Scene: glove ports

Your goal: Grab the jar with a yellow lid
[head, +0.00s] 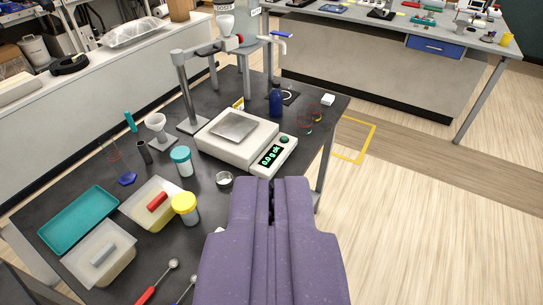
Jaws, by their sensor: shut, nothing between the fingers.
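The jar with a yellow lid (186,208) stands upright on the dark table, left of my gripper. Its body is pale and see-through below the yellow lid. My gripper (271,182) is purple, shut and empty, and reaches in from the bottom of the head view. It appears to be over the table's right edge, apart from the jar. A similar jar with a teal lid (182,161) stands just behind the yellow-lidded one.
A teal tray (79,219) and another tub (98,254) are farther left. A scale (238,137), small dish (224,180) and blue bottle (276,101) stand behind. Spoons (158,281) lie in front. Floor right is clear.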

